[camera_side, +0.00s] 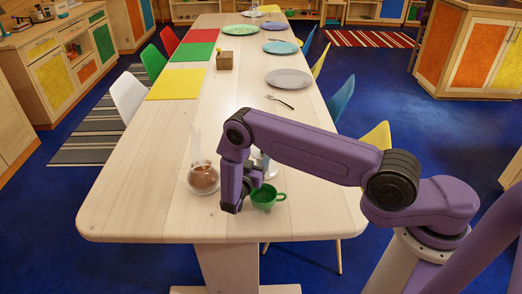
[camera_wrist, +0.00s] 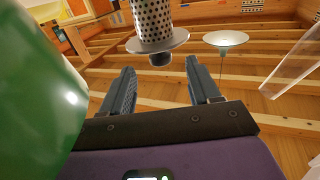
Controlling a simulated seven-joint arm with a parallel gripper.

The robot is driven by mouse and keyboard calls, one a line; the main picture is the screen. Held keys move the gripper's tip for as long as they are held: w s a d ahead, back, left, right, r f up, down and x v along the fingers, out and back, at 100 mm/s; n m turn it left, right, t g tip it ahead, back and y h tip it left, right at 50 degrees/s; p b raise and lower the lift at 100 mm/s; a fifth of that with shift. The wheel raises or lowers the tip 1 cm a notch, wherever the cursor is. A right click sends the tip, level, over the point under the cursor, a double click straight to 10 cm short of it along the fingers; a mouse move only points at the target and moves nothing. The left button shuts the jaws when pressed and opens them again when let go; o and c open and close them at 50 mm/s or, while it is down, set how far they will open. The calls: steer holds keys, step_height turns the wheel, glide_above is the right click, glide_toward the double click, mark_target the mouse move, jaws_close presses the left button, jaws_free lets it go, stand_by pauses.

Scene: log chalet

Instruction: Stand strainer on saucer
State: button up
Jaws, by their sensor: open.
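The strainer is a perforated metal cylinder (camera_wrist: 152,18) with a flat flange and a dark knob. It is ahead of my fingertips in the wrist view, which appears upside down. In the side view only a bit of shiny metal (camera_side: 262,158), likely the strainer, shows behind my gripper (camera_side: 250,178). My gripper (camera_wrist: 160,82) is open and empty, its two fingers pointing toward the strainer with a gap between. I cannot make out a saucer in either view.
A green cup (camera_side: 267,197) stands close right of my gripper and looms large in the wrist view (camera_wrist: 35,90). A glass carafe (camera_side: 204,180) with brown contents stands close left. Plates, including a grey one (camera_side: 289,78), lie farther up the table (camera_side: 150,190).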

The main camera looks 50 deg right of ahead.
steer(key=shift+v, duration=2.8)
